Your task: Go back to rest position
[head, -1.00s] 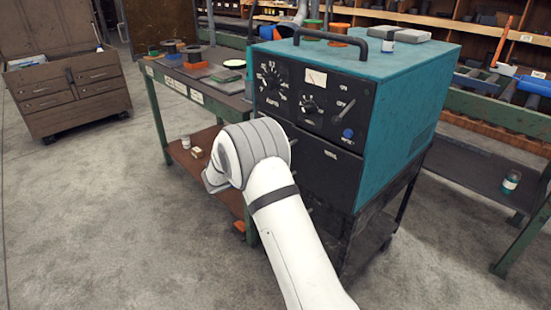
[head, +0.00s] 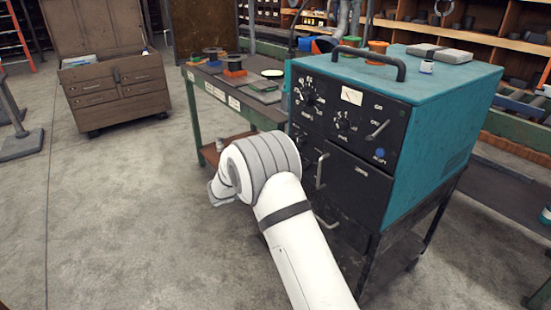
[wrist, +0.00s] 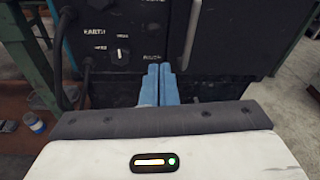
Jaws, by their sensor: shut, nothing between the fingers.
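My gripper (wrist: 159,84) shows in the wrist view as two blue fingers side by side, shut with nothing between them. The fingers point toward the dark front of a teal machine (wrist: 205,50); I cannot tell how far off it is. In the head view the teal machine (head: 450,100) stands on a dark stand right of my white arm. My arm is bent at a grey-banded joint, and the gripper itself is hidden there.
A green-framed workbench (head: 215,90) with spools stands behind my arm, left of the machine. A brown tool chest (head: 115,90) stands at the back left. Open concrete floor (head: 110,220) lies to the left. Shelves (head: 480,25) line the back right.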

